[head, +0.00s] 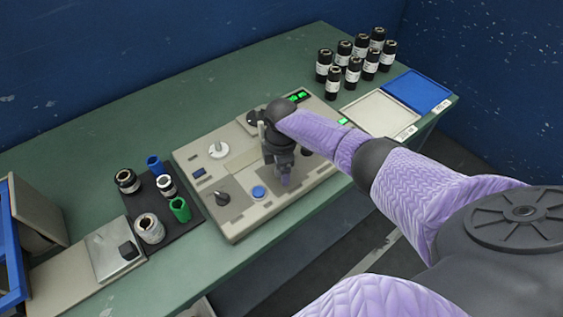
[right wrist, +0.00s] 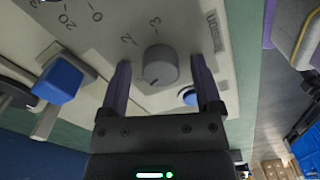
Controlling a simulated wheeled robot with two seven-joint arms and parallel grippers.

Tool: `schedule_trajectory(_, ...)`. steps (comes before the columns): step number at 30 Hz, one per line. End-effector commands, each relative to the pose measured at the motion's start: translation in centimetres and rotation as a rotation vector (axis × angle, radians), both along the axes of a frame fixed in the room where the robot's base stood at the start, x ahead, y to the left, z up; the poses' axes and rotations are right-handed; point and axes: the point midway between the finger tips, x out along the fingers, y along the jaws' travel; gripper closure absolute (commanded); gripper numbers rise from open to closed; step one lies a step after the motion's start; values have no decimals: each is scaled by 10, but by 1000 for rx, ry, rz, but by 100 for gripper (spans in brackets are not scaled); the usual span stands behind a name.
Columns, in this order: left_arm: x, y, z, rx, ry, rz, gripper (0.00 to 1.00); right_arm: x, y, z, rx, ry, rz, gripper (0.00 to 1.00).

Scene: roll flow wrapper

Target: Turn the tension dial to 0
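The grey round dial (right wrist: 160,66) on the machine's panel shows in the right wrist view, with a small dark mark near its lower edge. Numbers 2 and 3 are printed beside it, and a blurred word at right. I cannot tell surely which number the dial points to. My right gripper (right wrist: 161,75) is open, one finger on each side of the dial with gaps visible. In the head view my right gripper (head: 284,180) points down over the panel (head: 240,222) and hides the dial. My left gripper is not in view.
A blue button (head: 259,192), a black knob (head: 223,198) and a white spindle (head: 218,150) are on the same machine. A dark mat (head: 145,189) with several rolls lies left.

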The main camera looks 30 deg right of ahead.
Motion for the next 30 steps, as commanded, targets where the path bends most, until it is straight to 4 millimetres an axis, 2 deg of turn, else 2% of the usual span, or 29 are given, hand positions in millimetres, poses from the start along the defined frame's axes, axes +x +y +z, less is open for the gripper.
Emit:
schedule_trajectory(8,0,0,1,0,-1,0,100,0,0,2,-1,1,0,16)
schedule_trajectory(11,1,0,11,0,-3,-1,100,0,-1,19,-1,-2,0,16)
schedule_trajectory(15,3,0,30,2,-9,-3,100,0,-1,59,-1,-3,0,16)
schedule_trajectory(18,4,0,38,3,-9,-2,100,0,0,81,0,-3,0,16)
schedule_trajectory(21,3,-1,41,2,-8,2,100,0,0,94,-1,-1,0,16)
schedule_trajectory(30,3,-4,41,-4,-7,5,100,0,0,99,-1,1,-1,16)
